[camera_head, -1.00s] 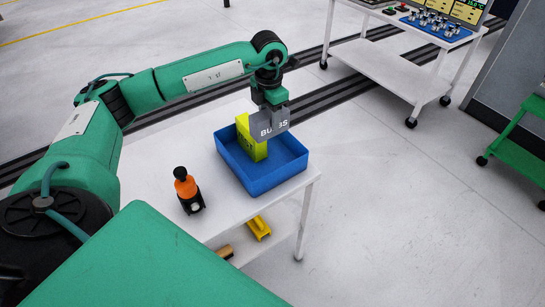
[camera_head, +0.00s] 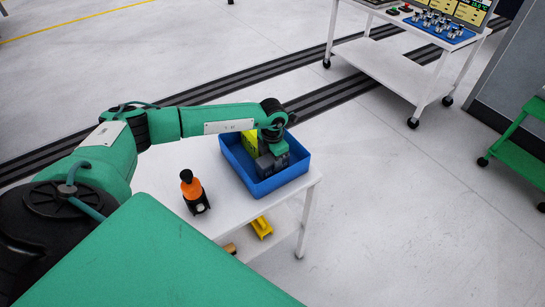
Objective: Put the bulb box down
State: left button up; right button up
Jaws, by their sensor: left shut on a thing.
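The grey bulb box (camera_head: 267,167) is inside the blue bin (camera_head: 275,187), low between its walls. Whether its underside touches the bin floor is hidden. My left gripper (camera_head: 275,153) reaches down into the bin from above and is shut on the bulb box; its fingers are hard to make out. A yellow-green box (camera_head: 250,143) stands in the bin just behind and left of the bulb box, partly covered by my arm. My right gripper is out of view.
The bin stands on a white table (camera_head: 228,212). An orange and black tool (camera_head: 192,190) stands left of the bin. A yellow part (camera_head: 262,228) lies on the lower shelf. A white cart (camera_head: 390,70) and a green cart (camera_head: 520,145) stand farther right.

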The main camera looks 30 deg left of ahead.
pick_arm(q)
jog(key=shift+f, duration=0.2)
jog(key=o, duration=0.8)
jog(key=shift+r, duration=0.1)
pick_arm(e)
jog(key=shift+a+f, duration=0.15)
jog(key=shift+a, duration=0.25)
pick_arm(q)
jog(key=shift+r, duration=0.5)
notch_tip(320, 180, up, 11)
jog(key=b, duration=0.3)
jog(key=shift+r, duration=0.2)
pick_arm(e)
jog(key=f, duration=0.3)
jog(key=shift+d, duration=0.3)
pick_arm(q)
jog(key=shift+d+f, duration=0.1)
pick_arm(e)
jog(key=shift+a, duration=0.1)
